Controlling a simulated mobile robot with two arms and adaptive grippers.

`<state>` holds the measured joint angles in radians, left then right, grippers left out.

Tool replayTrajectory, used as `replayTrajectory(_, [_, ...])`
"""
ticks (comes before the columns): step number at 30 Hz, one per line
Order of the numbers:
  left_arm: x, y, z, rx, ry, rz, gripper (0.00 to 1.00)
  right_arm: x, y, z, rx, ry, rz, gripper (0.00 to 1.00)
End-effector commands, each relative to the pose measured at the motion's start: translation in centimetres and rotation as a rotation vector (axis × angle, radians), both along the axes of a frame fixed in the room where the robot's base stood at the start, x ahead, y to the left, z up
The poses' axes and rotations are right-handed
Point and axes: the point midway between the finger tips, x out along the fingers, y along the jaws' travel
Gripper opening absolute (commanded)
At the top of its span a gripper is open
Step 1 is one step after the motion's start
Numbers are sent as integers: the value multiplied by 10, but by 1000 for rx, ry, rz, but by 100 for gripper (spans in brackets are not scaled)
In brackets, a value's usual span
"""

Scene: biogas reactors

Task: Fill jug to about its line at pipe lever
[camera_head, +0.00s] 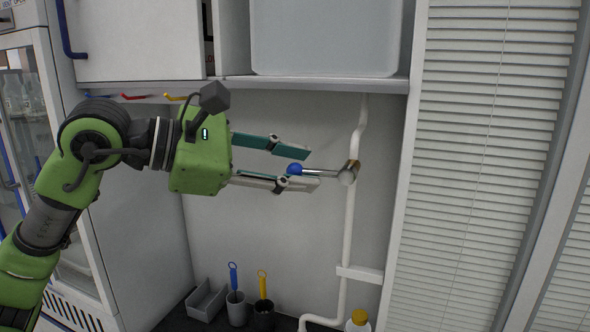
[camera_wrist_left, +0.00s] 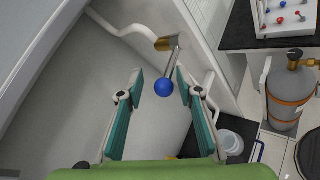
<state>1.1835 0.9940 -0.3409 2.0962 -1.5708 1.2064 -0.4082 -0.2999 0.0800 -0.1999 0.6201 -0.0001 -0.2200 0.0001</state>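The pipe lever is a metal rod (camera_head: 322,173) with a blue ball knob (camera_head: 295,169), fixed to a brass valve (camera_head: 350,171) on a white vertical pipe (camera_head: 349,225). My left gripper (camera_head: 310,168) is open, with its two fingers above and below the knob in the head view. In the left wrist view the blue knob (camera_wrist_left: 164,88) sits between the open fingertips (camera_wrist_left: 158,80), apart from both. I cannot make out the jug for certain. My right gripper is not in view.
A shelf edge (camera_head: 330,85) with a translucent bin (camera_head: 325,38) is above. A grey tray (camera_head: 207,300), a blue-handled brush (camera_head: 234,290), a yellow-handled brush (camera_head: 262,290) and a yellow-capped bottle (camera_head: 358,321) stand below. A grey gas cylinder (camera_wrist_left: 290,95) shows in the left wrist view.

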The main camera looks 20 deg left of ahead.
Motion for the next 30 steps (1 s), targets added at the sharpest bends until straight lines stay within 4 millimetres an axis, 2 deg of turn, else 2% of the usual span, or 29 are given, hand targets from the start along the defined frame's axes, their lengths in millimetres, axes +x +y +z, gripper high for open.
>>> replayTrajectory(8, [0, -1, -3, 6, 7, -3, 35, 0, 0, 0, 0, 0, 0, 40])
replayTrajectory(13, [-6, 7, -1, 7, 8, -1, 35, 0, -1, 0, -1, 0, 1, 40])
replayTrajectory(24, [-56, 60, 22, 6, 9, 5, 35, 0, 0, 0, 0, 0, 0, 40])
replayTrajectory(30, [-74, 76, 30, 5, 7, 1, 35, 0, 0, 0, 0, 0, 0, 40])
